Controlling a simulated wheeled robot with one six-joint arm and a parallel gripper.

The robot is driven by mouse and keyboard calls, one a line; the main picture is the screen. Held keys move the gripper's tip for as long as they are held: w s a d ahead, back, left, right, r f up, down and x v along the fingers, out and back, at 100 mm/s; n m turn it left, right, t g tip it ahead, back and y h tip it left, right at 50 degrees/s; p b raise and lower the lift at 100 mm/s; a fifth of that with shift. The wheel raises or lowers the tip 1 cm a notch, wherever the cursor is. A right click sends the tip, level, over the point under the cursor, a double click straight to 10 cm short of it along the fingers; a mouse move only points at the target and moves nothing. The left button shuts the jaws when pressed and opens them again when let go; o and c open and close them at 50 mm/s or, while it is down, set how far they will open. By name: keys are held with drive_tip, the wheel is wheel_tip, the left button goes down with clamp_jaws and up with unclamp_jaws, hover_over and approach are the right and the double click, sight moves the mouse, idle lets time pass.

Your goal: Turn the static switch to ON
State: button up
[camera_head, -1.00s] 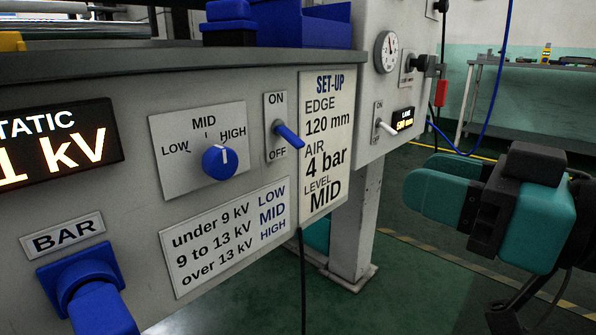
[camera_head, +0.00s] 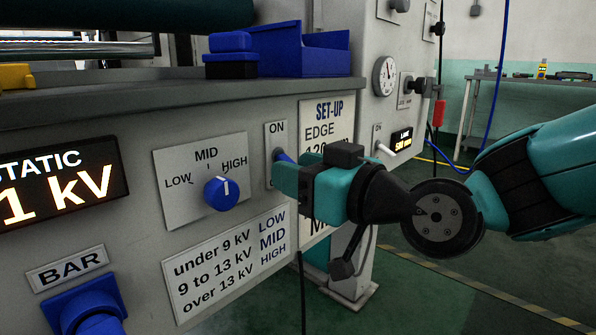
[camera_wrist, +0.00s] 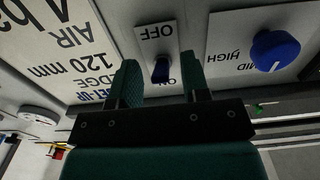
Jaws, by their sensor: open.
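The static switch is a blue lever (camera_head: 282,156) on a pale plate marked ON at the top. In the head view its lower part and the OFF label are hidden behind my gripper (camera_head: 287,180). Earlier the lever sloped out and down, toward OFF. In the wrist view, which is upside down, the blue lever (camera_wrist: 161,72) stands between the two teal fingers of my gripper (camera_wrist: 160,66). The fingers are apart, one on each side of the lever, with gaps showing. I cannot tell whether either finger touches it.
A blue MID knob (camera_head: 221,193) is left of the switch. The STATIC display (camera_head: 60,185) is farther left. A SET-UP sheet (camera_head: 328,115) is partly hidden by my gripper. A second switch with a white lever (camera_head: 385,149) is to the right. The panel's top ledge (camera_head: 180,97) overhangs above.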

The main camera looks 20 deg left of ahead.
drive_tip(key=shift+a, duration=0.1)
clamp_jaws()
